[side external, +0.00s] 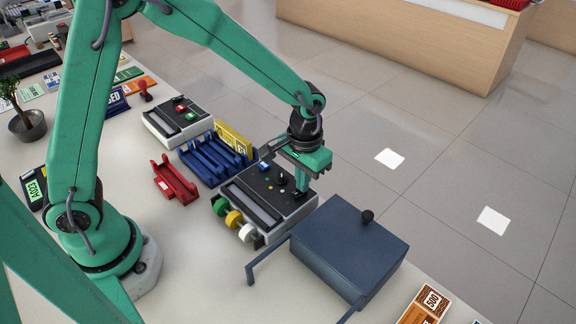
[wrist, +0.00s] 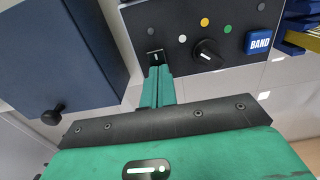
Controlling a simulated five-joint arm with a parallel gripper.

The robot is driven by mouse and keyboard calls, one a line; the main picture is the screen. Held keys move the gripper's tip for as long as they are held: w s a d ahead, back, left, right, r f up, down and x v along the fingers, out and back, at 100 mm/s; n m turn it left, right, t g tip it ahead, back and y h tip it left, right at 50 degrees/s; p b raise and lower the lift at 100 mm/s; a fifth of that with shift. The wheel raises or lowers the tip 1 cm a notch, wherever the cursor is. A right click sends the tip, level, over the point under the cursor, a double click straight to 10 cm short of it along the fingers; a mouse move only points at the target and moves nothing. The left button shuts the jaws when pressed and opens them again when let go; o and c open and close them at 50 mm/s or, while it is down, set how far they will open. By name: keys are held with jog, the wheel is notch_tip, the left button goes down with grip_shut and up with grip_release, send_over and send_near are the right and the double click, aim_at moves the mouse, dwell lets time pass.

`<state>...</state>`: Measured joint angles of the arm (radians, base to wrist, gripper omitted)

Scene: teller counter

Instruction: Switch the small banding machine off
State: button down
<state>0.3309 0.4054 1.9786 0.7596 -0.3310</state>
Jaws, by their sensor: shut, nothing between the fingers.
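The banding machine (side external: 262,208) is a low grey-and-black box with green, yellow and white rolls on its near side. In the wrist view its dark panel (wrist: 228,62) carries a black knob (wrist: 207,53) with a white mark, a blue BAND button (wrist: 258,42) and several coloured dots. A small black switch (wrist: 155,55) with a white mark sits near the panel's edge. My gripper (side external: 301,190) is shut and empty, pointing down at that end of the panel. Its fingertips (wrist: 158,72) are right at the switch and partly cover it; I cannot tell whether they touch or which way it is set.
A dark blue lidded box (side external: 345,245) with a black knob stands close on the right of the machine. The counter's edge lies just beyond.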

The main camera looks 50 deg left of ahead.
jog(key=shift+r, duration=3.4)
jog(key=shift+r, duration=0.1)
jog(key=s+a+r+t, duration=0.2)
jog(key=s+a+r, duration=0.3)
jog(key=s, duration=0.3)
jog(key=s+a+r+t, duration=0.3)
jog(key=s+a+r, duration=0.3)
jog(key=s+a, duration=0.2)
jog(key=shift+s+a+r+t, duration=0.25)
jog(key=shift+s+r+t, duration=0.05)
jog(key=shift+s, duration=0.15)
